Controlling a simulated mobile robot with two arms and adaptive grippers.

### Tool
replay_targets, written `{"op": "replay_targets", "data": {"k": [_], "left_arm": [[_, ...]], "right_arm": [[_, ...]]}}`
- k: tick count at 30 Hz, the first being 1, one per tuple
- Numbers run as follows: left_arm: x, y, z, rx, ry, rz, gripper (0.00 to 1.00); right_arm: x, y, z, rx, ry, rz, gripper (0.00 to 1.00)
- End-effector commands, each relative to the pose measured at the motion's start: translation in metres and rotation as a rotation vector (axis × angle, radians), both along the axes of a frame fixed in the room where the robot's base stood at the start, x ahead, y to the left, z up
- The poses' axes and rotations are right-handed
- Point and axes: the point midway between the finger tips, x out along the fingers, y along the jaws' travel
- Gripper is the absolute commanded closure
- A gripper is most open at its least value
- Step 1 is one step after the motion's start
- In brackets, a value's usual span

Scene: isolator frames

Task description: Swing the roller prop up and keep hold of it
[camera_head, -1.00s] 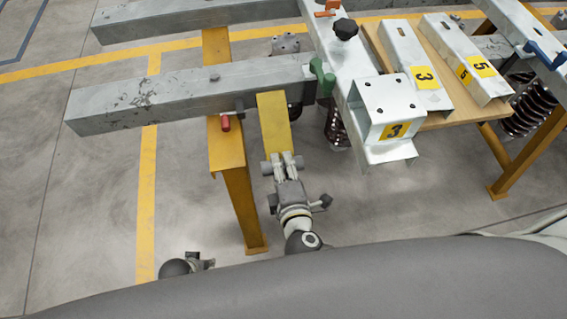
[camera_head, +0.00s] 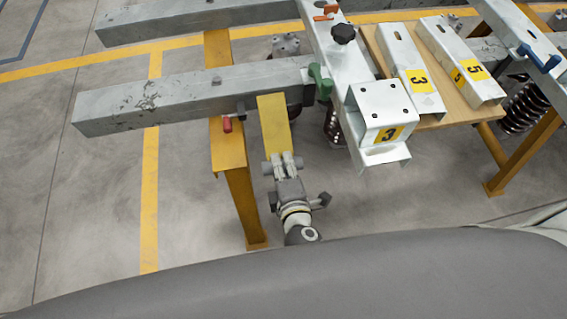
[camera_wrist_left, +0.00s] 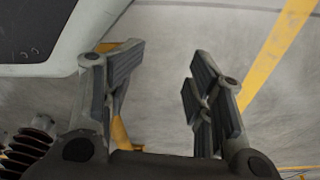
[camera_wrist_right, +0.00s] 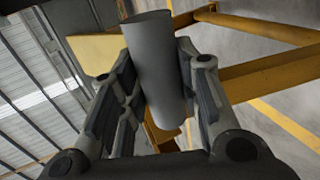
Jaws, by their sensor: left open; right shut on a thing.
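The roller prop shows in the head view as a yellow plate (camera_head: 275,122) reaching from the grey beam (camera_head: 160,98) toward me. Its grey roller (camera_head: 268,168) lies across the near end. My right gripper (camera_head: 285,163) is shut on the roller. In the right wrist view the roller (camera_wrist_right: 158,65) stands between the two fingers, with the yellow plate (camera_wrist_right: 95,50) behind on the left. The fingers hide part of the roller. My left gripper (camera_wrist_left: 165,85) is open and empty in the left wrist view, with floor behind it. It is not in the head view.
A yellow stand leg (camera_head: 240,195) is left of my right gripper. A metal bracket marked 3 (camera_head: 378,105) is to its right. Further brackets lie on a wooden board (camera_head: 438,120). A green clamp handle (camera_head: 319,82) is by the beam. Floor is free at left.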

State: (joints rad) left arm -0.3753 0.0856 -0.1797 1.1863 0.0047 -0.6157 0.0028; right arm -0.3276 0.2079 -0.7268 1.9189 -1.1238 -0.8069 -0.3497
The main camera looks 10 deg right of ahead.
Motion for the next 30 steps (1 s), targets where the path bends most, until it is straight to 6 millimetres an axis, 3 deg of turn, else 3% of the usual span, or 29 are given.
{"op": "replay_targets", "data": {"k": [1, 3, 21, 30], "left_arm": [[-0.021, 0.010, -0.008, 0.020, 0.041, -0.007, 0.60], [-0.029, 0.013, -0.013, 0.023, 0.046, -0.009, 0.60], [-0.088, 0.018, -0.038, 0.021, 0.087, -0.019, 0.60], [-0.104, 0.024, -0.043, 0.024, 0.088, -0.019, 0.60]], "right_arm": [[0.002, -0.001, 0.004, 0.000, -0.006, -0.002, 1.00], [0.002, -0.001, 0.005, 0.001, -0.003, -0.003, 1.00], [-0.001, -0.001, 0.010, 0.000, 0.031, -0.002, 1.00], [-0.002, -0.001, 0.010, 0.001, 0.043, -0.003, 1.00]]}}
